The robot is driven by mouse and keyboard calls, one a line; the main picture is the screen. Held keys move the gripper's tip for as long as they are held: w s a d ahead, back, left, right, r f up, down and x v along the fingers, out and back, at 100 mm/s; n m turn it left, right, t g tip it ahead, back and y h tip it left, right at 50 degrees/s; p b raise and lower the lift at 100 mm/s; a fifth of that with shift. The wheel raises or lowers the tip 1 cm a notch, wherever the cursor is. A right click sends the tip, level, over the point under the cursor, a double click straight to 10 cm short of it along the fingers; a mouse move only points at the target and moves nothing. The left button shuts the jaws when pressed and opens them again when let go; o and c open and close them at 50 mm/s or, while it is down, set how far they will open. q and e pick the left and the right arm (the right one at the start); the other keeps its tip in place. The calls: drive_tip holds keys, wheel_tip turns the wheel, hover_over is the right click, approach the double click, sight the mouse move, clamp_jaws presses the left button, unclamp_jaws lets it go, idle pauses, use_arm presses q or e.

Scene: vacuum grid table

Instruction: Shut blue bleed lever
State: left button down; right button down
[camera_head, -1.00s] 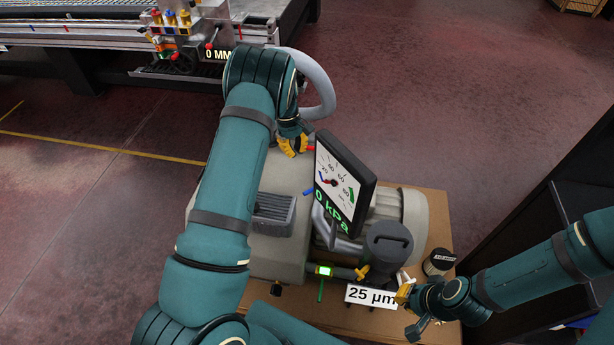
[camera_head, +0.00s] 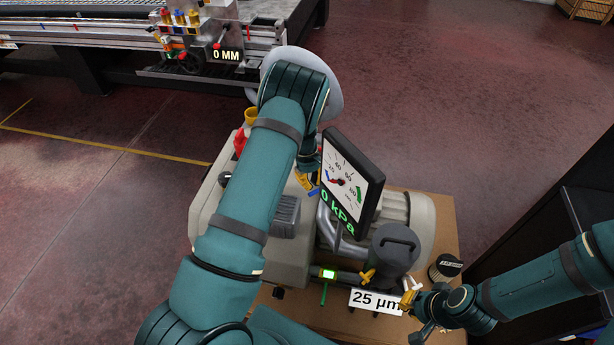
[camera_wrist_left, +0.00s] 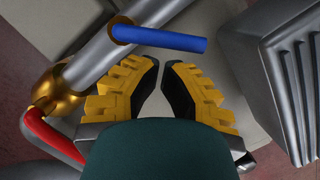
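The blue bleed lever (camera_wrist_left: 160,38) is a short blue rod on a brass collar at a grey pipe in the left wrist view. It points right across the picture, just beyond my left fingertips. In the head view only a small bit of the lever (camera_head: 314,191) shows beside the gauge. My left gripper (camera_wrist_left: 166,66) has yellow padded fingers, apart with nothing between them; the lever seems close to the tips, but I cannot tell if they touch. In the head view the left gripper (camera_head: 308,182) is partly hidden by its arm. My right gripper (camera_head: 409,298) is beside the 25 µm sign; its fingers are unclear.
The tilted kPa gauge (camera_head: 348,184) stands right of my left gripper. A red lever (camera_wrist_left: 55,135) on a brass fitting lies lower left in the wrist view. A ribbed grey block (camera_wrist_left: 295,80) is at right. A dark canister (camera_head: 393,252) stands near my right gripper.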

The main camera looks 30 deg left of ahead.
sight(316, 192)
use_arm(q)
drive_tip(key=shift+s+d+n+p, duration=0.35)
drive_tip(key=shift+s+n, duration=0.2)
drive_tip(key=shift+n, duration=0.45)
idle(0.4)
drive_tip(key=n, duration=0.1)
drive_tip(key=s+d+n+t+p, duration=0.1)
drive_tip(key=n, duration=0.1)
drive_tip(key=n+p, duration=0.1)
drive_tip(key=n, duration=0.1)
drive_tip(key=shift+s+d+r+t, duration=0.1)
drive_tip(key=shift+s+d+t, duration=0.15)
drive_tip(key=shift+s+t, duration=0.1)
drive_tip(key=shift+s+d+n+t, duration=0.1)
drive_tip(key=shift+d+n+t, duration=0.1)
drive_tip(key=shift+n, duration=0.35)
drive_tip(key=shift+s+d+n+t, duration=0.1)
drive_tip(key=shift+d+n, duration=0.05)
drive_tip(key=shift+n, duration=0.4)
drive_tip(key=shift+w, duration=0.15)
drive_tip(key=shift+w+a+p, duration=0.25)
drive_tip(key=shift+w+p, duration=0.05)
drive_tip(key=shift+w, duration=0.3)
